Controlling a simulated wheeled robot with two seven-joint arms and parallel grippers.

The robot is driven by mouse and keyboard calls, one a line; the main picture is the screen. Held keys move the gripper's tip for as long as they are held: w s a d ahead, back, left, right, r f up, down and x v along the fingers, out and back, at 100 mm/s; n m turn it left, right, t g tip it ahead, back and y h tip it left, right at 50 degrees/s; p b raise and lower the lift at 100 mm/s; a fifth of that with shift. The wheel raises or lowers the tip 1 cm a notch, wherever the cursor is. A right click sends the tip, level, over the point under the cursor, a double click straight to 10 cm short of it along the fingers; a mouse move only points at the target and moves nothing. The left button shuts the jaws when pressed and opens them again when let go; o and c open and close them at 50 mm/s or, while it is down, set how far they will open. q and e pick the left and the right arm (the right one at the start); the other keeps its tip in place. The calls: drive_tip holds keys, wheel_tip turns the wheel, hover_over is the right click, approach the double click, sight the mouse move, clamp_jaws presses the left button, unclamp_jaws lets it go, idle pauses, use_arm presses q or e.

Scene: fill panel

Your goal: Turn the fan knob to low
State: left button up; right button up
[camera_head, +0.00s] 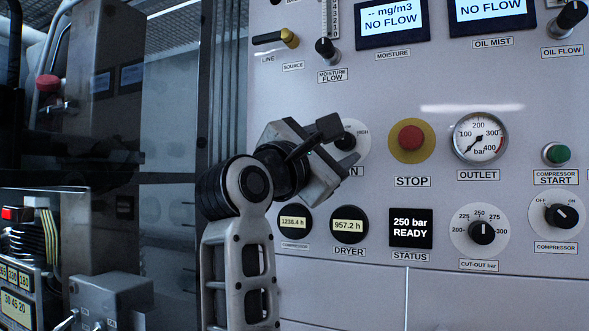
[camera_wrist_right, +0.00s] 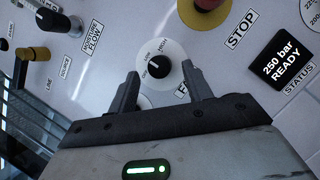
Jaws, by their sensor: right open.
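My left gripper is out of view.
The red STOP button (camera_head: 411,139) sits just right of the fan dial. The OUTLET gauge (camera_head: 480,137) is farther right. The moisture flow knob (camera_head: 326,50) is above. The DRYER display (camera_head: 348,225) and STATUS display (camera_head: 410,228) are below.

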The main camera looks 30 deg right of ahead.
use_arm(q)
drive_tip(key=b, duration=0.2)
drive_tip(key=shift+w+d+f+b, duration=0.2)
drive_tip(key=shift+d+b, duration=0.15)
use_arm(e)
drive_tip(key=v, duration=1.3)
drive_tip(key=shift+a, duration=0.25)
drive_tip(key=shift+s+f, duration=0.1)
